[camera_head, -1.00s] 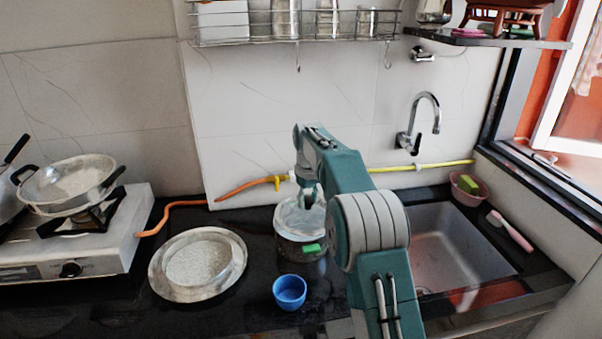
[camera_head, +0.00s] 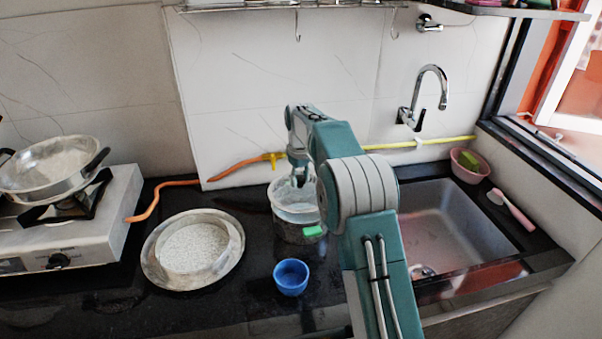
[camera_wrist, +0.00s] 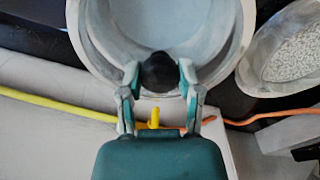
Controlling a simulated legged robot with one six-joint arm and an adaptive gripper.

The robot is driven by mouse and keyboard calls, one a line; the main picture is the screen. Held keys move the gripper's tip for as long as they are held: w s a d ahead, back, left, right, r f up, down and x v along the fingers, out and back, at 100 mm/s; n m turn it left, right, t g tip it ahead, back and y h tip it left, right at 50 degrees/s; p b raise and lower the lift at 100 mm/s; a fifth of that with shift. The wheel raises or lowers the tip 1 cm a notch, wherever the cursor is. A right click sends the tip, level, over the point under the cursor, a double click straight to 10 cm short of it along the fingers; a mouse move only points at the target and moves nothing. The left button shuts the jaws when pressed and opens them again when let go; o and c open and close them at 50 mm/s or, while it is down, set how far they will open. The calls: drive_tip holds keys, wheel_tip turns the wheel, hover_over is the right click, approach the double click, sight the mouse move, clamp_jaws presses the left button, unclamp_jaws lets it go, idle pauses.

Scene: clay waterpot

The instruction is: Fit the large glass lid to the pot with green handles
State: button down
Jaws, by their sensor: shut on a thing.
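The pot (camera_head: 288,231) is dark with a bright green handle (camera_head: 314,231) on its front right. It stands upright on the black counter, left of the sink. My gripper (camera_head: 299,180) is directly over it, fingers pointing down. In the wrist view my gripper (camera_wrist: 160,88) is shut on the black knob (camera_wrist: 159,70) of the large glass lid. The clear, pale lid (camera_wrist: 150,22) lies across the pot's mouth in view. Whether its rim is seated or slightly above the pot's edge I cannot tell. The arm hides the pot's right side.
A blue cup (camera_head: 291,279) stands in front of the pot. A wide metal plate (camera_head: 158,268) with pale grains is to the left. A stove (camera_head: 95,235) with a pan is at far left. The sink (camera_head: 455,225) lies right. A hose (camera_head: 232,168) runs behind.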

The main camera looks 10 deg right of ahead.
sight(302, 186)
drive_tip(key=shift+d+f, duration=0.15)
drive_tip(key=shift+f, duration=0.45)
drive_tip(key=shift+d+f, duration=0.15)
drive_tip(key=shift+f, duration=0.85)
drive_tip(key=shift+a+f, duration=0.1)
drive_tip(key=shift+s, duration=0.1)
drive_tip(key=shift+f, duration=0.15)
drive_tip(key=shift+c, duration=1)
unclamp_jaws()
